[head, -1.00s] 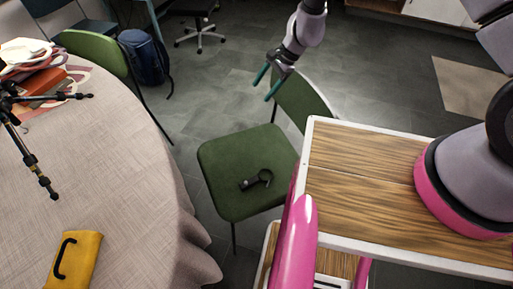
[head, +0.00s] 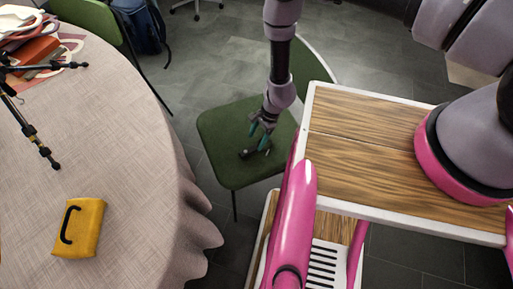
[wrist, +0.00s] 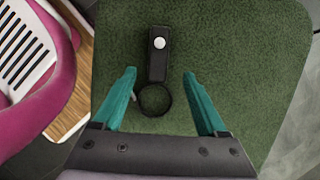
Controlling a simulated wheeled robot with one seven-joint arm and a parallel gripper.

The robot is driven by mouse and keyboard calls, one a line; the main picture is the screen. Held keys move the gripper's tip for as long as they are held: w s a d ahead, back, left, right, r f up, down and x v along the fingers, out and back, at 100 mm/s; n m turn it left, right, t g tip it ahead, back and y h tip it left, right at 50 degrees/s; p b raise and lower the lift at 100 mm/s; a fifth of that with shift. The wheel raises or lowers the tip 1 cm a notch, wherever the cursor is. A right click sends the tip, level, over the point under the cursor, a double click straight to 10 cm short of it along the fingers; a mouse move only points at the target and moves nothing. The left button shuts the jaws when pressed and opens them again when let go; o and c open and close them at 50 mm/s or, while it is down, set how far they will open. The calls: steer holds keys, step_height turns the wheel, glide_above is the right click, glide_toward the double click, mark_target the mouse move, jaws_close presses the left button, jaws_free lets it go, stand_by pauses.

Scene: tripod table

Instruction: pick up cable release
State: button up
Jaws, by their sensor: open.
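The cable release, a black piece with a round silver button (wrist: 158,55) and a black ring at one end, lies on the green seat of a chair (head: 222,150). In the head view its dark body (head: 248,154) shows beside my fingers, and the rest is partly hidden by them. My gripper (head: 261,138) is above the seat, pointing down, open and empty. In the wrist view its teal fingertips (wrist: 159,73) stand apart to either side of the cable release, with the ring between the fingers. I cannot tell the exact height left above the seat.
A round table with a beige cloth (head: 130,140) stands left of the chair, bearing a yellow item with a black curved mark (head: 80,228) and a black tripod (head: 40,150). The chair's backrest (head: 315,70) rises behind my arm. My wood-topped base is close on the right.

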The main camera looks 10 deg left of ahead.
mark_target(251, 149)
steer(key=x, duration=0.5)
steer(key=shift+s, duration=0.2)
jaws_close()
steer(key=shift+r, duration=0.2)
